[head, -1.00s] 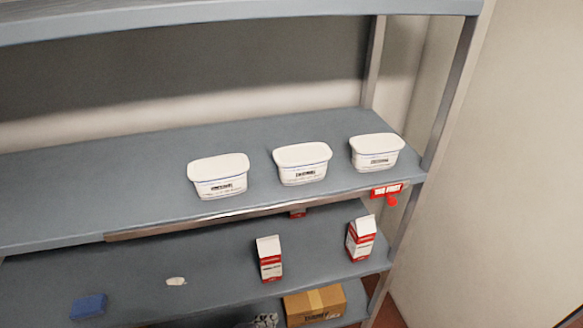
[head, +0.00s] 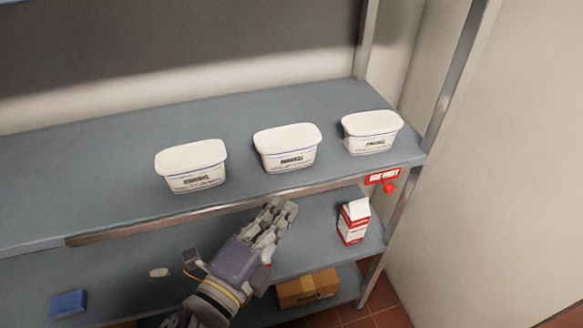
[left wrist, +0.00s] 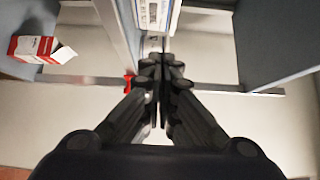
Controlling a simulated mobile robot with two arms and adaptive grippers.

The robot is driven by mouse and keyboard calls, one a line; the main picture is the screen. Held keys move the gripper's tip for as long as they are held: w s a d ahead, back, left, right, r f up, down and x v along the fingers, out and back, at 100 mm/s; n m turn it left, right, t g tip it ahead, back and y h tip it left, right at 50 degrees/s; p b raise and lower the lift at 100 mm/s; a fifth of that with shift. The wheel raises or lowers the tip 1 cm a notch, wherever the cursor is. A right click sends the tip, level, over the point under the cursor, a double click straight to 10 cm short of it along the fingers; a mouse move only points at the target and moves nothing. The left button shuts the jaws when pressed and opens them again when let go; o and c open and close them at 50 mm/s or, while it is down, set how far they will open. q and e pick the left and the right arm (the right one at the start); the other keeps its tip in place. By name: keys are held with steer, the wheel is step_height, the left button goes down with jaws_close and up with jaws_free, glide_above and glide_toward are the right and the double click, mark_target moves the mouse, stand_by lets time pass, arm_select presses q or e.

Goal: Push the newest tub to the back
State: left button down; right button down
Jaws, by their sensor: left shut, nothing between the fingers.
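Three white lidded tubs stand in a row on the upper shelf: a left tub (head: 192,165), a middle tub (head: 287,148) and a right tub (head: 371,132). Each has a dark printed label on its front, too small to read, so I cannot tell which is newest. My left gripper (head: 281,208) is shut and empty, at the shelf's front edge, in front of and below the middle tub, apart from it. In the left wrist view, the closed fingers (left wrist: 160,62) point toward part of a labelled tub (left wrist: 155,14). My right gripper is out of view.
A red "use first" sign (head: 383,177) hangs on the upper shelf's front edge (head: 120,231) at the right. Below are a red-and-white carton (head: 353,222), a blue block (head: 68,303) and a cardboard box (head: 307,288). Behind the tubs, the shelf is clear.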

mark_target(288, 156)
arm_select(q)
steer(key=p+x, duration=0.1)
steer(key=x, duration=0.2)
steer(key=a+p+x, duration=0.1)
steer(key=x, duration=0.2)
steer(key=w+a+p+x, duration=0.1)
steer(key=x, duration=0.3)
steer(key=shift+w+p, duration=0.1)
steer(key=shift+p, duration=0.2)
steer(key=shift+w+a, duration=0.15)
steer(key=shift+w, duration=0.25)
steer(key=w, duration=0.1)
steer(key=w+a, duration=0.1)
steer(key=w, duration=0.1)
steer(key=shift+p, duration=0.35)
steer(key=shift+w+a+f, duration=0.1)
steer(key=shift+w, duration=0.25)
steer(key=shift+s, duration=0.1)
